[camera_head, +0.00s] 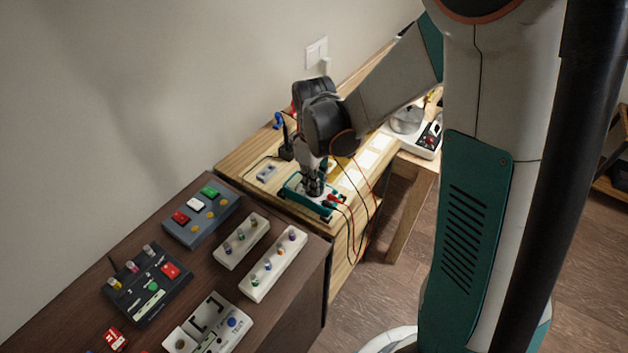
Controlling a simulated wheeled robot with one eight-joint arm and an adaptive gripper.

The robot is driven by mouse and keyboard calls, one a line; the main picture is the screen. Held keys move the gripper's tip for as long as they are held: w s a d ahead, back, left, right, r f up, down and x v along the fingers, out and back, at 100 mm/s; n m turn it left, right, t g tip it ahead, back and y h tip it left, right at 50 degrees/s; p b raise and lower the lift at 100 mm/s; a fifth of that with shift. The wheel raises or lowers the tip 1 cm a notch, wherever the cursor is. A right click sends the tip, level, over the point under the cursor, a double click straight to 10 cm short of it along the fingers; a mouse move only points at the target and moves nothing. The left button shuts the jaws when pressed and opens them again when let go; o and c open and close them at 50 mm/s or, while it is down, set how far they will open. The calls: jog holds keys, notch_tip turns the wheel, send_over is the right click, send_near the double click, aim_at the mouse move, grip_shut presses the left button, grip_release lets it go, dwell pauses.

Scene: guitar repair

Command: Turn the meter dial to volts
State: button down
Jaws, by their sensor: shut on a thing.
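The meter (327,209) is a teal-edged box lying on the wooden bench, with red and black leads plugged in at its right end. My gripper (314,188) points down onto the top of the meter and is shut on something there. From its place this is the meter's dial, but the dial itself is hidden behind the fingers. The dial's pointer and its markings cannot be read in this view.
Red and black leads (352,215) hang over the bench's front edge. A small grey block (267,173) lies left of the meter. A dark cabinet (285,315) at the front bears several pedal-like boxes. A white device (428,140) stands farther back. The wall is close behind.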

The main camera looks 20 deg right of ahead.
jog(key=shift+m, duration=3.1)
jog(key=c, duration=1.7)
grip_release()
notch_tip(320, 180, up, 12)
